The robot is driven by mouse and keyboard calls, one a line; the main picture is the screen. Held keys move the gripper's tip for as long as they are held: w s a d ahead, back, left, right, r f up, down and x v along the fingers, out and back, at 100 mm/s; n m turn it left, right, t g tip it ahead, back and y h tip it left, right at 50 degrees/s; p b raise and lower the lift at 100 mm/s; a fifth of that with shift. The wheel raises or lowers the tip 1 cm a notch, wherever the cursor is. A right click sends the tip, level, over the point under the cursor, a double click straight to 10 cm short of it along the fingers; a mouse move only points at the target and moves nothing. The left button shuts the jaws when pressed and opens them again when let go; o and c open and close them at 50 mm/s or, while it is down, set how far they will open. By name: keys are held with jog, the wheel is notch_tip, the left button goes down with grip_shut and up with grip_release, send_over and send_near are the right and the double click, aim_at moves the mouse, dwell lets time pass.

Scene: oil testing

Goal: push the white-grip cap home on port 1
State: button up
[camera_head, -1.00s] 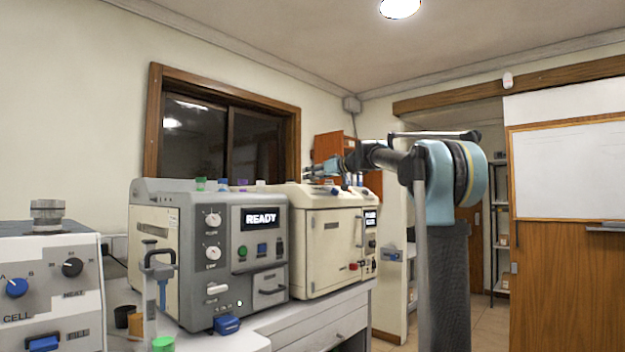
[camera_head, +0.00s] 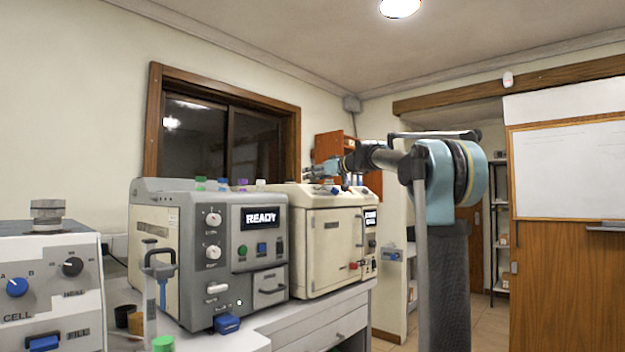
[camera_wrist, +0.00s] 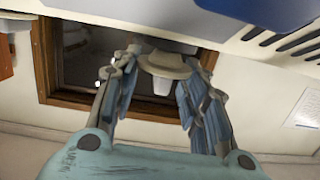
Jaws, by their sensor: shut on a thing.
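In the wrist view my gripper (camera_wrist: 166,78) is shut on a pale cap (camera_wrist: 165,64). The cap has a wide beige flange and a short white grip (camera_wrist: 162,86) between the fingers. In the head view my gripper (camera_head: 322,171) is small, over the top of the cream machine (camera_head: 328,240); the cap in it is too small to make out. Small blue pieces (camera_head: 333,189) show under the gripper on that machine. I cannot tell which port is port 1, nor whether the cap touches a port.
A grey machine (camera_head: 190,280) reading READY stands left of the cream one, with green (camera_head: 200,182), blue, purple (camera_head: 242,183) and white small tops on it. A white unit with knobs (camera_head: 60,290) stands at the far left. A machine's pale edge (camera_wrist: 130,8) crosses the wrist view's top.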

dwell(0.4)
jog(key=o, duration=0.9)
jog(key=shift+c, duration=0.2)
jog(key=o, duration=0.5)
jog(key=shift+r, duration=3.45)
jog(key=shift+c, duration=0.7)
